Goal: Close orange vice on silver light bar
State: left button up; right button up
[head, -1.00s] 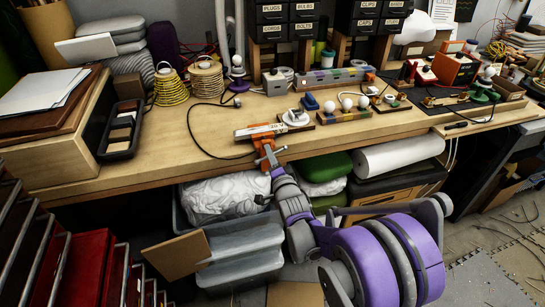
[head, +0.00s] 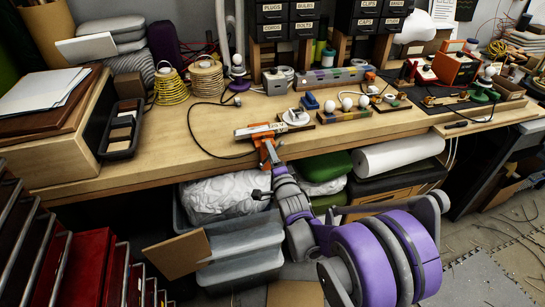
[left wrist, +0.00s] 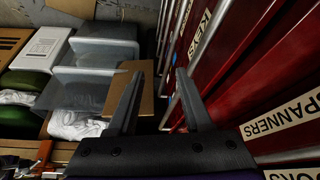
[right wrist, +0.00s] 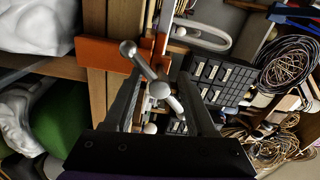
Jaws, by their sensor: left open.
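The orange vice (head: 268,152) is clamped at the bench's front edge. A silver light bar (head: 264,129) lies at its top, along the orange jaws; whether the jaws touch it is too small to tell. In the right wrist view the orange vice (right wrist: 105,55) shows beyond the fingers. Its silver handle (right wrist: 145,68), with ball ends, lies slantwise between them. My right gripper (right wrist: 160,82) is open around the handle, with no clear grip on it. It reaches up from below the vice (head: 276,168). My left gripper (left wrist: 160,85) is open and empty, facing red drawers.
The workbench (head: 190,135) holds a black cable (head: 200,140) left of the vice and a block with white bulbs (head: 343,113) to its right. Grey bins (head: 240,250) stand below. Red drawers (left wrist: 225,60) are close to my left fingers.

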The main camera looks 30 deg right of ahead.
jog(key=shift+s, duration=0.15)
jog(key=v, duration=0.6)
jog(key=shift+s, duration=0.2)
dwell(0.3)
jog(key=shift+c, duration=0.4)
jog(key=shift+w+d+n, duration=0.25)
jog(key=shift+w+n, duration=0.8)
jog(key=shift+n, duration=0.3)
jog(key=shift+w+d+n, duration=0.25)
jog(key=shift+w+n, duration=0.8)
jog(key=shift+n, duration=0.35)
jog(key=shift+w+d+n, duration=0.25)
jog(key=shift+w+n, duration=0.8)
jog(key=shift+n, duration=0.3)
